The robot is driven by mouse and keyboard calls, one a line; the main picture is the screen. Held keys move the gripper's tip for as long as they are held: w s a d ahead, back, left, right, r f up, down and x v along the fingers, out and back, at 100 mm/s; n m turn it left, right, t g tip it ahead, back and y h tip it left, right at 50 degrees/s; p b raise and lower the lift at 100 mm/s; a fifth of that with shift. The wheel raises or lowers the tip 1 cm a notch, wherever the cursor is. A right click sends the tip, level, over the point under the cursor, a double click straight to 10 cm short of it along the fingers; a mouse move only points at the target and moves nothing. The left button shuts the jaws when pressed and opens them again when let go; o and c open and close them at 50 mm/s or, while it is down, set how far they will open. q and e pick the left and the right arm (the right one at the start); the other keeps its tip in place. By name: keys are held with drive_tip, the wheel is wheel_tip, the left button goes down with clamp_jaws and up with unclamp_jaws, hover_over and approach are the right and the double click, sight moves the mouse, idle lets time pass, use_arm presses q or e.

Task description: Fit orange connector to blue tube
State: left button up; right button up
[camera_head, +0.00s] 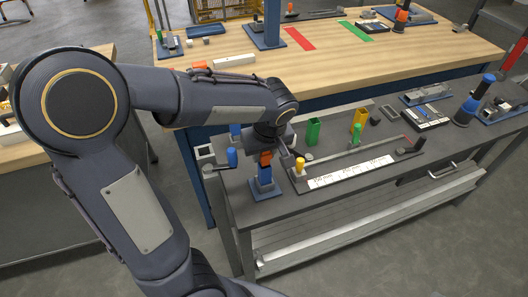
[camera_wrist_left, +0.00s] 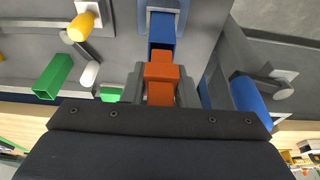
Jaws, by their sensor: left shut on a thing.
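The orange connector (camera_head: 265,158) is between the fingers of my left gripper (camera_head: 266,150), which is shut on it. In the left wrist view the orange connector (camera_wrist_left: 161,73) lies between the two grey fingers (camera_wrist_left: 160,92). The blue tube (camera_head: 266,172) stands upright in a holder on the dark bench, directly below the connector. In the left wrist view the blue tube (camera_wrist_left: 162,28) meets the connector's edge with no clear gap. I cannot tell whether the connector is seated on it. My right gripper is not in view.
A blue-handled clamp (camera_head: 232,158) is close on the left. A wooden table (camera_head: 330,65) is behind.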

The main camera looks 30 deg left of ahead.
use_arm(q)
drive_tip(key=shift+f+b, duration=0.45)
idle(0.3)
drive_tip(key=o, duration=1.6)
drive_tip(key=shift+r+p, duration=2.6)
drive_tip(key=shift+r, duration=1)
